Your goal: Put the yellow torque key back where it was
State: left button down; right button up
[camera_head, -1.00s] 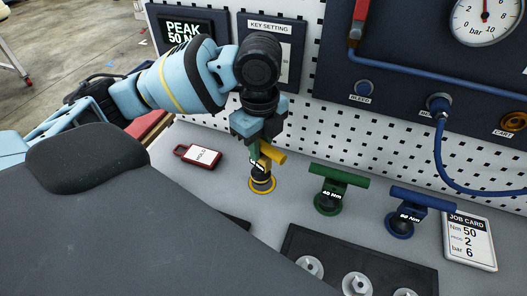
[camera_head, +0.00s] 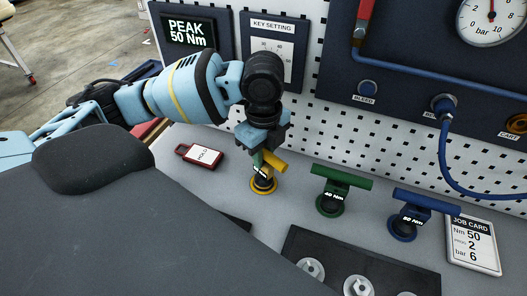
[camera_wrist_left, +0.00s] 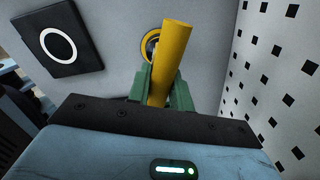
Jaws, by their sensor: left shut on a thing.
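The yellow torque key (camera_head: 275,163) has a round yellow bar handle and a dark labelled shank. My left gripper (camera_head: 261,155) is shut on it from above. The key is upright over the yellow ring (camera_head: 263,187) on the bench, its lower end at the ring. I cannot tell whether it is fully seated. In the left wrist view, green fingers (camera_wrist_left: 164,88) hold both sides of the yellow key (camera_wrist_left: 174,50), and the yellow ring (camera_wrist_left: 144,48) is partly hidden behind it. My right gripper is out of view.
A green 40 Nm key (camera_head: 333,188) and a blue key (camera_head: 415,213) stand to the right in their rings. A red-framed HOLD tag (camera_head: 203,156) lies left. A perforated panel (camera_head: 385,135) rises behind. A dark tray (camera_head: 330,258) with nuts and a job card (camera_head: 473,245) are in front and right.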

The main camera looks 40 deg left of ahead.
pick_arm(q)
jog(key=c, duration=1.3)
grip_release()
jog(key=shift+o, duration=0.2)
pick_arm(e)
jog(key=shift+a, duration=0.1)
pick_arm(q)
jog(key=shift+r, duration=0.3)
notch_tip(320, 180, up, 10)
jog(key=shift+r+p, duration=0.15)
jog(key=shift+p, duration=0.55)
jog(key=shift+r, duration=0.7)
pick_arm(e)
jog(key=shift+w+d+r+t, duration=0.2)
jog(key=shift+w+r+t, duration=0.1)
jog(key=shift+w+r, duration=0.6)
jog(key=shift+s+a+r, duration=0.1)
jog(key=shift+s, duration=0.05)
